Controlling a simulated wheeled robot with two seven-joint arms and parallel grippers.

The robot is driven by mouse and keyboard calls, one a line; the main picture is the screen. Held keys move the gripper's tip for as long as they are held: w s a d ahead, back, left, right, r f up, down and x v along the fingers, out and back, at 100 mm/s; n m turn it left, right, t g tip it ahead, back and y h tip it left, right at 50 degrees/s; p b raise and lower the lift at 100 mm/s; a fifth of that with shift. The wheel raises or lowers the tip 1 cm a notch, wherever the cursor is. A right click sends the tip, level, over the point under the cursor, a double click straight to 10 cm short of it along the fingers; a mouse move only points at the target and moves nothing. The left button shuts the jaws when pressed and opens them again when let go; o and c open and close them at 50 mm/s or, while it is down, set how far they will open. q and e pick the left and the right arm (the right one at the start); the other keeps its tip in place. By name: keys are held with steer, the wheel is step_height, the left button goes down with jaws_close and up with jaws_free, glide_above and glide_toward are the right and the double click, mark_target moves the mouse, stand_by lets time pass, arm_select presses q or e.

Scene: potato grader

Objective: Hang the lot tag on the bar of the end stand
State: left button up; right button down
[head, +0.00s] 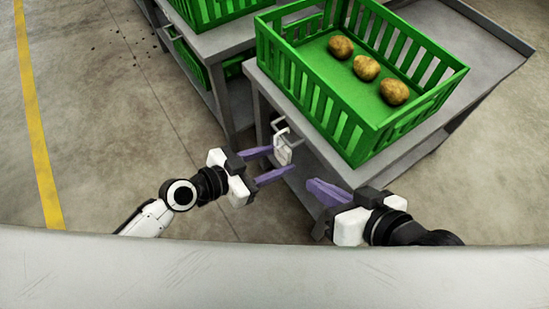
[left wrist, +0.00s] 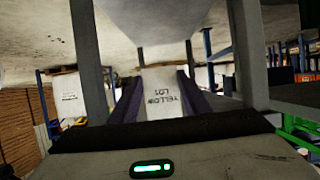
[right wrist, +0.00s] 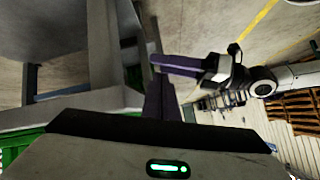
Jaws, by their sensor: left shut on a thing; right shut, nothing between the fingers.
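The white lot tag (head: 283,155) is at the end of the grey stand (head: 300,118) that bears a green crate. In the left wrist view the tag (left wrist: 162,96) reads "YELLOW LOT" and lies between the purple fingers. My left gripper (head: 281,161) is shut on it. A small pale bar (head: 277,122) sticks out from the stand's end, just above the tag. I cannot tell whether the tag's upper loop is around the bar or only beside it. My right gripper (head: 311,184) is shut and empty, lower right of the tag. Its fingers also show in the right wrist view (right wrist: 157,95).
The green crate (head: 352,158) on the stand holds potatoes (head: 366,68). Another grey table (head: 215,42) with green crates stands at the back left. The concrete floor (head: 110,110) to the left is open, apart from small dark specks.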

arm_select(q)
steer(key=o, duration=0.9)
steer(key=shift+o, duration=1.1)
steer(key=shift+a, duration=0.1)
